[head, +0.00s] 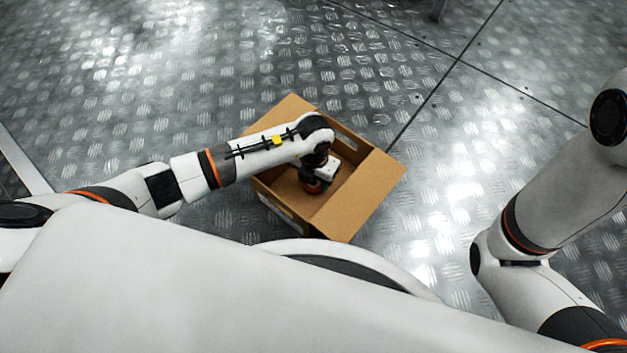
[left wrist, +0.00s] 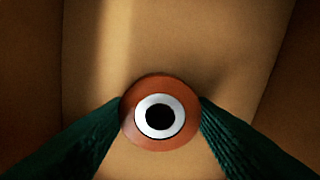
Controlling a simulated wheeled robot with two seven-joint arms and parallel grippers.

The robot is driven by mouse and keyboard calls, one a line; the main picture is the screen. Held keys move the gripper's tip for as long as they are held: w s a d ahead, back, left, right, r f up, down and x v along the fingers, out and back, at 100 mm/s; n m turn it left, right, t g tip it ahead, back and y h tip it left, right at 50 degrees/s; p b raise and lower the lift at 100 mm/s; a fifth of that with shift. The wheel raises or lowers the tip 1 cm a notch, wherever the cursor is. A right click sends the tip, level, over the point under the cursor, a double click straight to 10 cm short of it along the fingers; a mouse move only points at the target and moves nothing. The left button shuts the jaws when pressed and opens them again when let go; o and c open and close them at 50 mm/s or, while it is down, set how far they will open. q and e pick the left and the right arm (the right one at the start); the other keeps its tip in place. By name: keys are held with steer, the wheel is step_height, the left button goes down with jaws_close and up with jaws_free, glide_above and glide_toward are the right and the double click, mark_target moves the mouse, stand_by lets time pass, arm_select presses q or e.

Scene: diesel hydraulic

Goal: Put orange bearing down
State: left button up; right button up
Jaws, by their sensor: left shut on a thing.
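The orange bearing (left wrist: 128,127) shows in the left wrist view as an orange-brown disc with a white ring and a black centre. The dark green fingers of my left gripper (left wrist: 160,122) press on it from both sides, so the gripper is shut on it. In the head view my left gripper (head: 314,184) points down inside an open cardboard box (head: 362,192). A little orange shows at its tip, mostly hidden by the wrist. I cannot tell whether the bearing touches the box floor. My right gripper is outside the views; only the right arm shows.
The box stands on a metal tread-plate floor (head: 470,180) with its flaps folded outward. No other object is seen inside the box, though my arm hides part of it. The floor around the box is clear.

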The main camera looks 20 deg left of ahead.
arm_select(q)
steer(key=o, duration=0.6)
steer(key=shift+f, duration=0.1)
steer(key=shift+c, duration=0.2)
steer(key=o, duration=0.4)
steer(key=shift+o, duration=0.2)
